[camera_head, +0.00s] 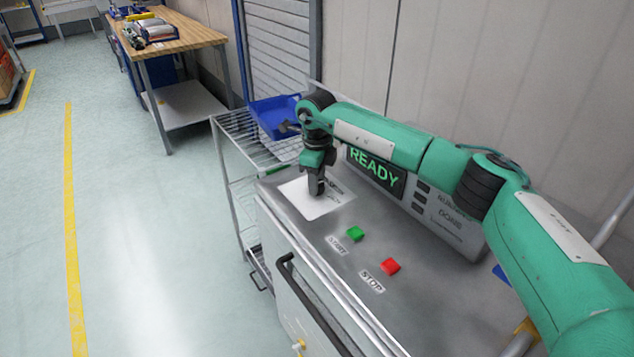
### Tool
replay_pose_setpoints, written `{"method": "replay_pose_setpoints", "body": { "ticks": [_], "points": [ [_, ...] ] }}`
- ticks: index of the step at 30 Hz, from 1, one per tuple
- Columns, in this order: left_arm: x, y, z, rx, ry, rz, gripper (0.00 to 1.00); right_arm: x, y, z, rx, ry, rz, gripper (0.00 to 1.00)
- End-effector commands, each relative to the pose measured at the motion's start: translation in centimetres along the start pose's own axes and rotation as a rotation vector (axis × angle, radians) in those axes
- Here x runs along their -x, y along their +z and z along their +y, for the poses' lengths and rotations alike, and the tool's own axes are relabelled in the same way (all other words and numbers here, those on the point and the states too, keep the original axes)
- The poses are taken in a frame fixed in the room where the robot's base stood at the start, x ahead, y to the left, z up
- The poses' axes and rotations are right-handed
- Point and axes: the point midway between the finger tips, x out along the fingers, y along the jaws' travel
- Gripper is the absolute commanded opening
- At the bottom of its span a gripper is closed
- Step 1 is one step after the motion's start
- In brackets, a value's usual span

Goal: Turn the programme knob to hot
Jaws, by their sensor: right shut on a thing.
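The machine (305,235) has a grey top with a white label plate (300,202), where the programme knob would be. My right gripper (316,190) points down over this plate and is shut on the knob, which the fingers hide almost wholly. Small print shows on the plate beside the fingers, too small to read. A display (375,170) behind reads READY in green. A green START button (355,233) and a red STOP button (390,266) are on the top, nearer me. My left gripper is not in view.
A wire rack (235,140) with a blue bin (274,115) stands behind the machine. A wooden workbench (180,35) is at the back left. A black handle (300,305) is on the machine's front. The floor at left is clear, with a yellow line.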

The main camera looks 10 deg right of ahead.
Motion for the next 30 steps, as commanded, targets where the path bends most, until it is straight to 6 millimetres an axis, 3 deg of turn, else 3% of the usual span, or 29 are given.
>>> {"method": "replay_pose_setpoints", "body": {
  "ticks": [17, 30],
  "points": [
    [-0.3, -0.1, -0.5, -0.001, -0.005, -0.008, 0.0, 0.1, 0.0, -0.1, -0.545, -0.002, -0.002, 0.14],
    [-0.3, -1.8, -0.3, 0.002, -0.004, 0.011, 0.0, 0.1, 0.0, -0.1, -0.884, -0.001, -0.002, 0.14]
  ]
}}
